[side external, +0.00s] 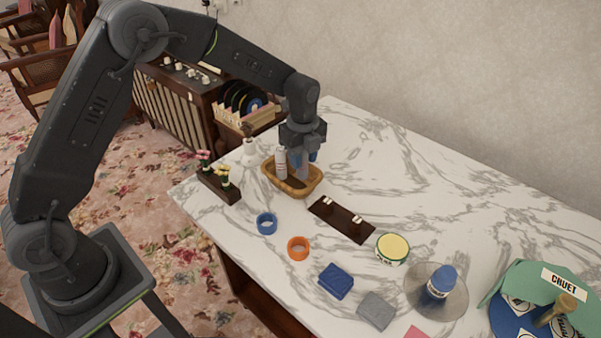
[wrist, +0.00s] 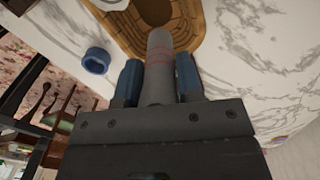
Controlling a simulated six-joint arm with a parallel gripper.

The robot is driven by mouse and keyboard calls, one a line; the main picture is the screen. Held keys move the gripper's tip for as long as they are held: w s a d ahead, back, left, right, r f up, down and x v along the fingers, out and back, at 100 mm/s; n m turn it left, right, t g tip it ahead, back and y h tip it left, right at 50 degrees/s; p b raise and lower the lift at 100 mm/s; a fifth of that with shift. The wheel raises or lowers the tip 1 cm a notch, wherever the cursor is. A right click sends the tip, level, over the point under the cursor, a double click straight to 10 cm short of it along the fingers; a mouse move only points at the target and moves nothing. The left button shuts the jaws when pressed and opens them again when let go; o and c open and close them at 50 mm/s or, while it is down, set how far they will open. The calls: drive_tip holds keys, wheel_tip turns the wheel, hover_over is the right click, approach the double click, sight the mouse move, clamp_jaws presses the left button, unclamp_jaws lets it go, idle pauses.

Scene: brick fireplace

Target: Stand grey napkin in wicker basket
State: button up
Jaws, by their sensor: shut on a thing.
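The wicker basket (side external: 314,181) is a tan oval on the marble table, below my gripper (side external: 303,158). In the wrist view the basket (wrist: 197,24) fills the top middle. My gripper (wrist: 158,85), with blue fingertips, is shut on the grey napkin (wrist: 160,48), a rolled cylinder with thin red lines. The napkin's free end is over or within the basket; I cannot tell whether it touches the bottom. A pale roll (side external: 281,163) stands upright at the basket's left side.
A white bottle-like object (side external: 249,153) and a dark rack with small figures (side external: 219,184) stand left of the basket. A blue ring (side external: 266,223), an orange ring (side external: 298,247) and a dark wooden stand (side external: 342,220) lie in front. The table's back right is clear.

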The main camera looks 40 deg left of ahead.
sight(303, 172)
drive_tip(key=shift+f, duration=2.4)
drive_tip(key=o, duration=0.6)
drive_tip(key=shift+f, duration=0.1)
wheel_tip(303, 172, up, 12)
drive_tip(key=shift+r, duration=0.2)
